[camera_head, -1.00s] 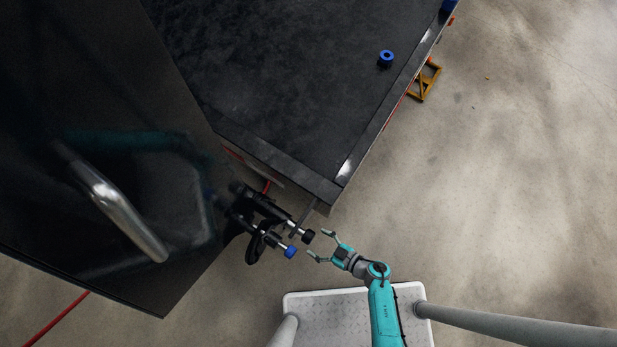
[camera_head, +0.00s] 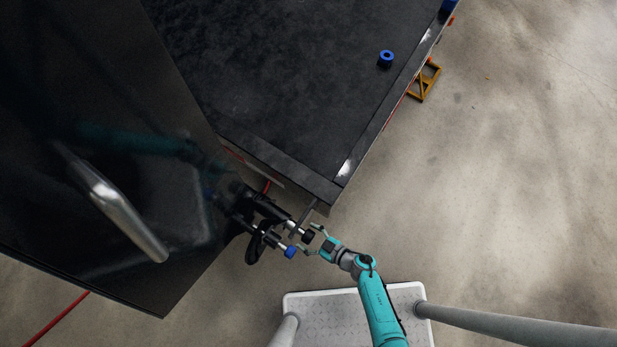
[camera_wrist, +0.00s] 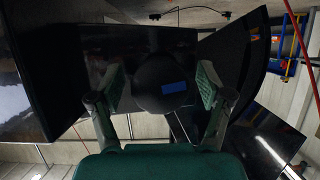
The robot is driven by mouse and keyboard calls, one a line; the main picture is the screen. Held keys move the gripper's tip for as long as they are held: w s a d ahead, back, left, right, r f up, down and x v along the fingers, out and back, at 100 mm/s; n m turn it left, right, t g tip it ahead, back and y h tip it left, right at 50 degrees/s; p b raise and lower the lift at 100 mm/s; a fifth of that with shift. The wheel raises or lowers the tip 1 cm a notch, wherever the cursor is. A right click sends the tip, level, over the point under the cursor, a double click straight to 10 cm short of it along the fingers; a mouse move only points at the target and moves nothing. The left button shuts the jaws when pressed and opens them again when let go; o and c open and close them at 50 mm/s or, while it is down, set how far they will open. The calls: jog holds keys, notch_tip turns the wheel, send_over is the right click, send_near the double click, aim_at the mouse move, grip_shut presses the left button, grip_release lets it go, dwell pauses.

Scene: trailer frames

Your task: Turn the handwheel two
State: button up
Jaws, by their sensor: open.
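Two knob-ended fittings stick out from the dark cabinet side in the head view, one with a black knob (camera_head: 308,236) and one with a blue knob (camera_head: 290,252). I cannot tell by any label which is handwheel two. My gripper (camera_head: 307,239) is open, with its fingertips on either side of the black knob. In the wrist view a dark round knob (camera_wrist: 158,74) with a blue patch sits between the open fingers of my gripper (camera_wrist: 162,87). A gap shows between the knob and each finger there. Contact cannot be made out in the head view.
A dark panel with a metal handle (camera_head: 125,215) stands at the left, close to the fittings. A black trailer deck (camera_head: 290,90) lies above them, with a blue ring (camera_head: 386,58) on it. Concrete floor (camera_head: 520,180) is open at the right.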

jog(key=c, duration=1.1)
jog(key=shift+c, duration=0.2)
jog(key=shift+n, duration=0.3)
jog(key=shift+n+t+h, duration=0.6)
jog(key=shift+n+t, duration=0.4)
jog(key=shift+n, duration=0.2)
jog(key=n+t, duration=0.1)
jog(key=n, duration=0.1)
jog(key=shift+n+t+h, duration=0.3)
jog(key=n+t, duration=0.1)
jog(key=n, duration=0.2)
jog(key=shift+t+h, duration=0.3)
jog(key=shift+t, duration=0.1)
jog(key=shift+n+t, duration=0.7)
jog(key=shift+n, duration=0.8)
